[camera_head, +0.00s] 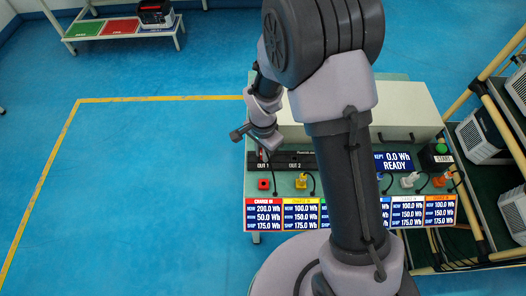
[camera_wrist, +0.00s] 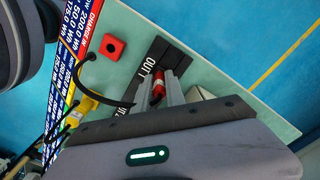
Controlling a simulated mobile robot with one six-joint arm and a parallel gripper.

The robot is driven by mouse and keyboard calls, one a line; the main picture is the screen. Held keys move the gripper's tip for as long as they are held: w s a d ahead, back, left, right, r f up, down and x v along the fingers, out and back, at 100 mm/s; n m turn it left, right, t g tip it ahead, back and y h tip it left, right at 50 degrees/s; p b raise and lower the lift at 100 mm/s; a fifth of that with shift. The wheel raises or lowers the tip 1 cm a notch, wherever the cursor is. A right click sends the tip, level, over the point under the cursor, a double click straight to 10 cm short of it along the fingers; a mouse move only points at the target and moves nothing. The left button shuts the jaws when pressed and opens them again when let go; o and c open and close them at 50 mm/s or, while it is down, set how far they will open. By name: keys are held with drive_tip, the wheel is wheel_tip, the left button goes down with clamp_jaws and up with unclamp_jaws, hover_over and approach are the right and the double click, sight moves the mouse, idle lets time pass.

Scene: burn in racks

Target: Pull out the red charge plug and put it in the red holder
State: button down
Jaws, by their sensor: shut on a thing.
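The red charge plug (camera_wrist: 157,91) shows in the wrist view between the fingers of my gripper (camera_wrist: 160,84), which is shut on it. The plug is close to the black OUT strip (camera_wrist: 152,62); I cannot tell whether it is still seated there. In the head view my gripper (camera_head: 261,150) is over the left end of the black strip (camera_head: 292,160), beside OUT 1, and the plug is largely hidden. The red holder (camera_head: 263,184), a small red block with a dark opening, sits just in front of the strip. The holder also shows in the wrist view (camera_wrist: 112,46) and looks empty.
A yellow plug and holder (camera_head: 301,181) stand right of the red holder, with a black cable. Charge displays (camera_head: 264,215) line the front edge. My arm hides the middle of the bench. A rack with crates (camera_head: 484,131) stands at right. The blue floor at left is open.

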drive_tip(key=shift+r+p, duration=0.4)
drive_tip(key=shift+r, duration=0.3)
idle(0.5)
drive_tip(key=shift+r+p, duration=0.65)
drive_tip(key=shift+r, duration=0.4)
